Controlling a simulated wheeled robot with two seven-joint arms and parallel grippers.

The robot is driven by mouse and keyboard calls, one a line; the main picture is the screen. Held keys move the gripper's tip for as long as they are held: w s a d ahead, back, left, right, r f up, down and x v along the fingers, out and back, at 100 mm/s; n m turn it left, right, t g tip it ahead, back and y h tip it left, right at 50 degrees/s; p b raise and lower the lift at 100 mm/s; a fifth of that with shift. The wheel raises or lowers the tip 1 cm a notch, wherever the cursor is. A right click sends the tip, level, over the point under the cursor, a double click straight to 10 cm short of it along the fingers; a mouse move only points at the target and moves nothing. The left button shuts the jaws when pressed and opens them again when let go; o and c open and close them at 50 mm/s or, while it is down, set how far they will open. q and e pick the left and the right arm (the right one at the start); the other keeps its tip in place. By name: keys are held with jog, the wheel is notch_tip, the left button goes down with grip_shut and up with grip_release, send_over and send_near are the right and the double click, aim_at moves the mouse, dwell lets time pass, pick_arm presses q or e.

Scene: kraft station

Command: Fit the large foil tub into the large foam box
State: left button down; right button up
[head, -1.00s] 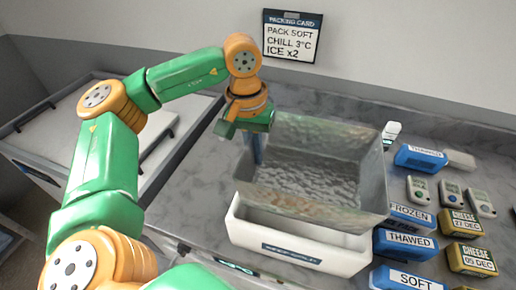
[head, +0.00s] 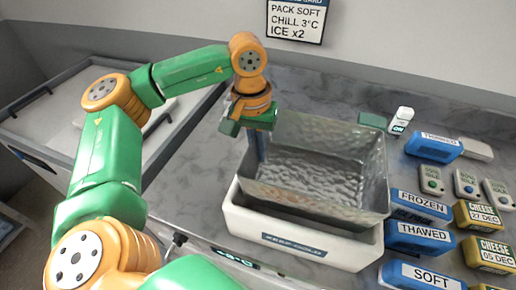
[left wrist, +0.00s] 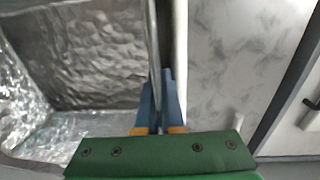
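The large foil tub (head: 315,195) is a shiny, empty metal tub with an open top. Its lower part is down inside the white large foam box (head: 300,245), and its walls stand up above the box rim. Whether it rests on the box floor is hidden. My left gripper (head: 262,158) points down at the tub's left wall. In the left wrist view its blue fingers (left wrist: 160,105) are close together, one on each side of the foil wall (left wrist: 153,50), pinching it. My right gripper is out of view.
Labelled blue packs (head: 418,236), yellow cheese packs (head: 480,215) and small grey devices (head: 467,183) crowd the counter on the right. A green block (head: 372,120) and a white device (head: 401,120) stand behind the tub. A grey bin (head: 55,105) is at left.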

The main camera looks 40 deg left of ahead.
pick_arm(q)
jog(key=shift+f+b, duration=0.85)
jog(key=shift+r, duration=0.2)
jog(key=shift+r+p, duration=0.25)
jog(key=shift+p, duration=0.1)
jog(key=c, duration=0.6)
grip_release()
jog(key=shift+d, duration=0.1)
